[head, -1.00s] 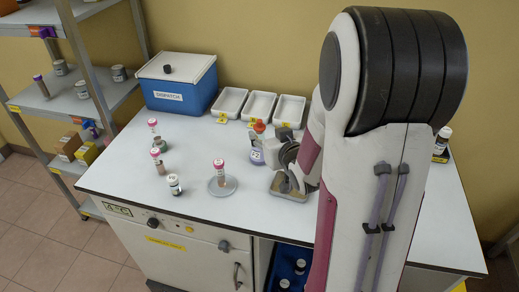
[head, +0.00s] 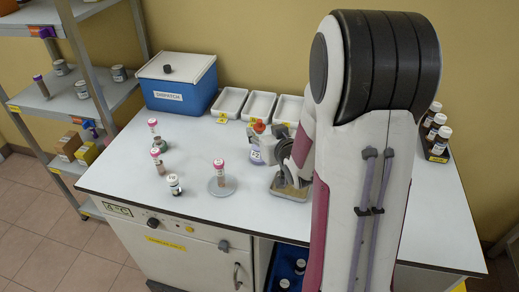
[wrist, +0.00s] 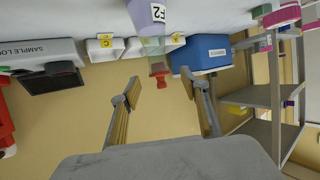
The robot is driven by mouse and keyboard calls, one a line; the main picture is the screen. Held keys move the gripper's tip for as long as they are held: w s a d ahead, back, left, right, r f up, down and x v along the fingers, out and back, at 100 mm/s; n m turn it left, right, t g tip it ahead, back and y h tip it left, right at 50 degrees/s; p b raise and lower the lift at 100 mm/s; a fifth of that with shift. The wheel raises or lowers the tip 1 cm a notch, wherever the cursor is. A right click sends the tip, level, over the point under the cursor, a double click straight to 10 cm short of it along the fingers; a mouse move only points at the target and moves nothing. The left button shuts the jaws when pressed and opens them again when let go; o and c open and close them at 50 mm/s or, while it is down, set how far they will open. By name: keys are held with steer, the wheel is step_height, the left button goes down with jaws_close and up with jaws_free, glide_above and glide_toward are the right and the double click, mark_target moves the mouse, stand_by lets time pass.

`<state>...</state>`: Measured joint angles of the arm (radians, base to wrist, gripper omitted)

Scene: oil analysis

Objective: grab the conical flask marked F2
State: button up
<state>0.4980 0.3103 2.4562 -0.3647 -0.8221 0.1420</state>
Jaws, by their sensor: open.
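The conical flask marked F2 (wrist: 146,20) shows upside down at the top of the wrist view, with purple contents and a white F2 label. Its neck and red stopper (wrist: 159,70) point down in that picture, toward the gap between my fingers. In the head view the flask (head: 256,153) stands upright on the bench, just left of my gripper (head: 277,143). My gripper (wrist: 160,84) is open, with its two fingers spread and nothing held. Part of the gripper is hidden by my arm in the head view.
White trays (head: 259,104) and the blue dispatch box (head: 178,97) stand behind. A vial on a round base (head: 222,189) and several small vials stand to the left. A bottle rack (head: 437,153) is at right.

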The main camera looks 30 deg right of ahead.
mark_target(262, 132)
stand_by(0.4)
steer(key=shift+w+d+f, duration=0.25)
steer(key=shift+w+f, duration=0.75)
steer(key=shift+f, duration=0.05)
steer(key=shift+x, duration=1.2)
jaws_close()
